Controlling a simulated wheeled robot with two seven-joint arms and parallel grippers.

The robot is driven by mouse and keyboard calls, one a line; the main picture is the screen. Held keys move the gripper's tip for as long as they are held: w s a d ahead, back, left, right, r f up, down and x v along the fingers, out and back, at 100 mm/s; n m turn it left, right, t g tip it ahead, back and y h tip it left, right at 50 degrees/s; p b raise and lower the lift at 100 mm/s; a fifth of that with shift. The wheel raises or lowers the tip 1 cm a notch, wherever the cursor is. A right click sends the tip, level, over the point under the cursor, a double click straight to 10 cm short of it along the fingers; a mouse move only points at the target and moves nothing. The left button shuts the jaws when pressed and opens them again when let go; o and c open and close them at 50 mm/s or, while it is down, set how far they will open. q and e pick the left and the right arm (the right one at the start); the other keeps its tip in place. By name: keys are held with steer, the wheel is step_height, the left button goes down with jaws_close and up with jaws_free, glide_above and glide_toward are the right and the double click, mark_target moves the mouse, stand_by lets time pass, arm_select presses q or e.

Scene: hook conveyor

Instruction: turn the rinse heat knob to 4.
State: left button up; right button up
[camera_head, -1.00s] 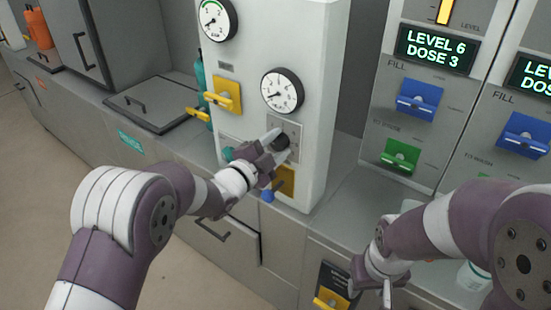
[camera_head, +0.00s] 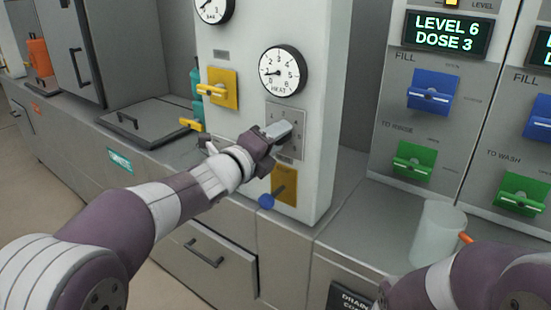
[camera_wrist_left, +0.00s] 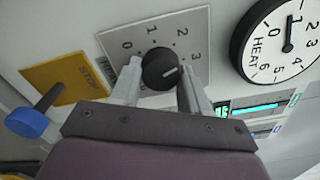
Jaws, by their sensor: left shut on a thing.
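The black heat knob (camera_wrist_left: 160,68) sits on a grey plate (camera_wrist_left: 118,42) with numbers around it, 0 to 3 among those readable. Its white mark points to the right, roughly toward the 3. My left gripper (camera_head: 279,133) is shut on the knob, one finger on each side, as the left wrist view shows. In the head view the gripper hides the knob. The white HEAT dial (camera_head: 284,72) is above the plate. Its needle, clearer in the left wrist view (camera_wrist_left: 289,32), stands low, near 1. My right gripper is out of view.
A yellow STOP plate with a blue-ended lever (camera_head: 266,201) is just below the knob. A yellow handle (camera_head: 220,90) is to the upper left. A translucent cup (camera_head: 438,234) stands on the right counter, near my right arm.

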arm_select(q)
steer(key=shift+w+a+f+m+b, duration=0.1)
steer(key=shift+f+m+b, duration=0.05)
steer(key=shift+m+b, duration=2.85)
steer(key=shift+f+m+b, duration=0.15)
steer(key=shift+m+b, duration=2.45)
steer(key=shift+m, duration=0.8)
steer(key=o, duration=1.1)
steer(key=shift+c, duration=0.2)
steer(key=shift+r, duration=0.1)
steer(key=shift+a, duration=0.1)
